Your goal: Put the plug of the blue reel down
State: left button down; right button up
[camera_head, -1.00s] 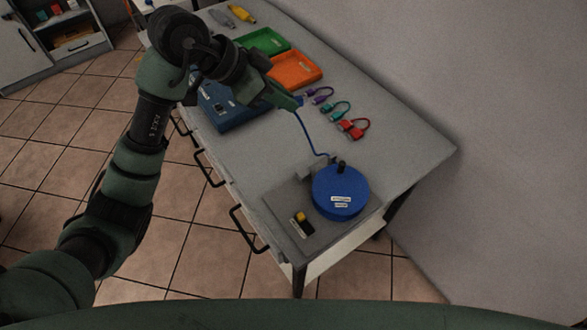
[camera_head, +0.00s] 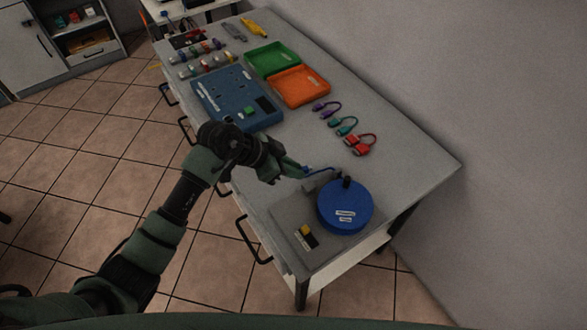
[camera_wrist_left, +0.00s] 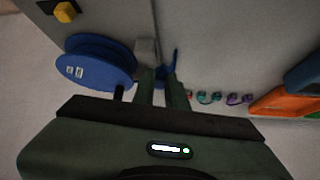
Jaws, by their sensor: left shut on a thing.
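The blue reel (camera_head: 345,208) sits on a grey plate (camera_head: 280,212) at the near end of the workbench. It also shows at the left of the left wrist view (camera_wrist_left: 92,66). My left gripper (camera_head: 302,172) is close to the reel, just left of and behind it. It is shut on the plug of the blue reel (camera_wrist_left: 164,76), mostly hidden between the fingers. A short length of blue cable (camera_head: 322,168) runs from the fingers to the reel. Whether the plug touches the bench I cannot tell. My right gripper is out of view.
A small grey block (camera_head: 318,182) stands beside the reel, close to my fingers. A black box with a yellow switch (camera_head: 305,235) is on the plate. Purple, teal and red (camera_head: 360,146) looped cables lie behind. Further back are an orange tray (camera_head: 300,88), a green tray and a blue panel (camera_head: 235,98).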

pick_arm(q)
jog(key=shift+f, duration=0.45)
jog(key=shift+f, duration=0.55)
jog(key=c, duration=1.4)
grip_release()
jog(key=shift+c, duration=0.2)
jog(key=shift+r, duration=0.25)
jog(key=v, duration=1.2)
jog(key=shift+r+b, duration=0.4)
jog(key=shift+b, duration=0.05)
jog(key=shift+d, duration=0.1)
